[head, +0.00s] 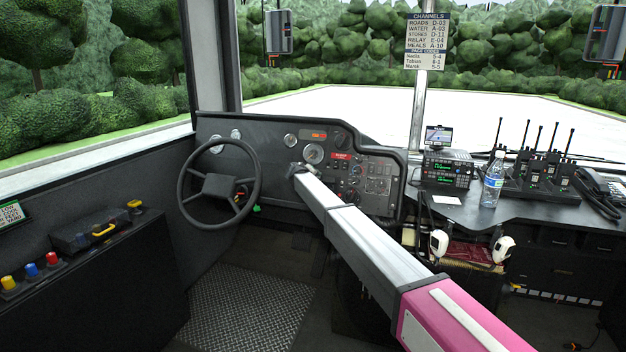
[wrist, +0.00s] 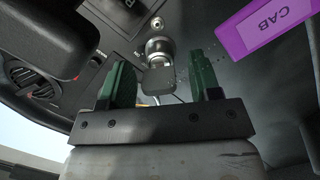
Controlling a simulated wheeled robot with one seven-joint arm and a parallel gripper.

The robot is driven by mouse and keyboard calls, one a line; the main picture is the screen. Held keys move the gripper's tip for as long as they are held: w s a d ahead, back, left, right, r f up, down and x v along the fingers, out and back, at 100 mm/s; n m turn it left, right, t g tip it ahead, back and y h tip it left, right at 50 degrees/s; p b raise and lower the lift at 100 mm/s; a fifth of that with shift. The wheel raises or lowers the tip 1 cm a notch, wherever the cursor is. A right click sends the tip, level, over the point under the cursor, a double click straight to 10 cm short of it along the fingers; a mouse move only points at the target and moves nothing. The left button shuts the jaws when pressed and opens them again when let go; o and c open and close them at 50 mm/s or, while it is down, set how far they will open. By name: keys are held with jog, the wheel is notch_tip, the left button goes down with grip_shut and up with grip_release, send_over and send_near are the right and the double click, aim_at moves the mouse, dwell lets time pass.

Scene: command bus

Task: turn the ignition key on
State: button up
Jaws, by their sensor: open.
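In the wrist view the ignition switch (wrist: 159,48) is a round metal barrel on the dark dash. A key with a dark, squarish head (wrist: 158,78) sits in it. My gripper (wrist: 163,62) is open, with one green finger on each side of the key head and a visible gap on both sides. A purple tag (wrist: 265,22) reading CAB shows at the upper right; whether it hangs from the key I cannot tell. In the head view my gripper (head: 297,170) is at the dash, right of the steering wheel; the key cannot be made out there.
The steering wheel (head: 220,183) stands left of my gripper. A switch panel (head: 368,180) lies to the right, and a desk with radios (head: 447,168) and a water bottle (head: 492,180) further right. A dark rounded part (wrist: 45,30) fills the wrist view's upper left.

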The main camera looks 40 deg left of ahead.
jog(key=v, duration=1)
jog(key=shift+s, duration=0.2)
